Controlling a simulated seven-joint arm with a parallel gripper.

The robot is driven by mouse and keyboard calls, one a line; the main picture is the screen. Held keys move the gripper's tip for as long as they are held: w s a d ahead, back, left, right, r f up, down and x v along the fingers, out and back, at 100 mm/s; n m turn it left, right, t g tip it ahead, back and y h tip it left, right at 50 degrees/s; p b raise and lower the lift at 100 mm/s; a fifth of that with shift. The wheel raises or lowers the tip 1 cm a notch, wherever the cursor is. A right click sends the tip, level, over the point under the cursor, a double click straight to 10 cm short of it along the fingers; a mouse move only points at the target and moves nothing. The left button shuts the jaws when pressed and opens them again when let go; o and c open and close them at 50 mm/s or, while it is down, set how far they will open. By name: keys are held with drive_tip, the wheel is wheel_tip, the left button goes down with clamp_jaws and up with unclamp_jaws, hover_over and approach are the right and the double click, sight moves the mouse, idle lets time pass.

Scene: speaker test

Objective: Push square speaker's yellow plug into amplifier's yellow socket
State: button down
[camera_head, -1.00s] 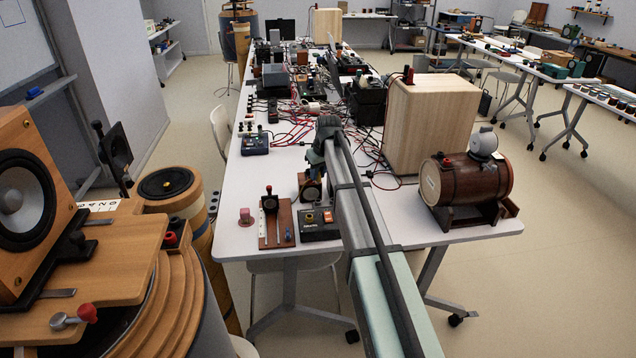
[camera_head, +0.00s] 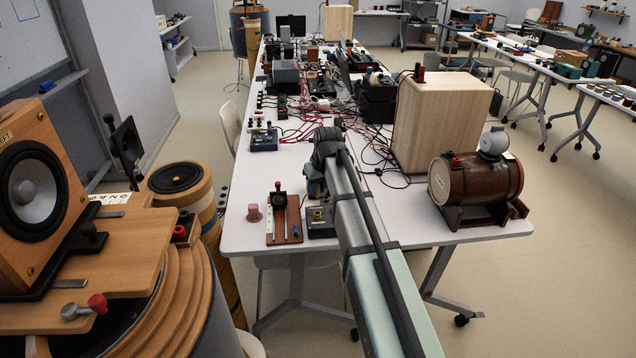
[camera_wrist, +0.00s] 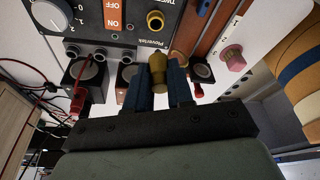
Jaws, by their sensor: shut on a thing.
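In the wrist view, my gripper (camera_wrist: 158,84) has its two blue fingers closed around a yellow plug (camera_wrist: 157,68). The amplifier (camera_wrist: 125,22) is a dark panel above it with an orange ON/OFF switch. The amplifier's yellow socket (camera_wrist: 155,19) lies just above the plug's tip, with a visible gap in the picture. I cannot tell the depth between them. In the head view, the amplifier (camera_head: 320,230) sits at the table's near edge, partly covered by my arm.
A wooden board with a lever (camera_head: 284,222) and a pink block (camera_head: 254,213) stand left of the amplifier. A brown barrel (camera_head: 475,180) and a tall wooden box (camera_head: 440,125) stand to the right. Red cables (camera_head: 295,130) and devices crowd the table farther back.

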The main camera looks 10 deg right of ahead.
sight(318, 196)
drive_tip(key=shift+f, duration=2.6)
drive_tip(key=shift+f, duration=1)
idle(0.8)
drive_tip(key=c, duration=0.9)
unclamp_jaws()
drive_tip(key=shift+r, duration=0.1)
drive_tip(key=shift+r, duration=3.65)
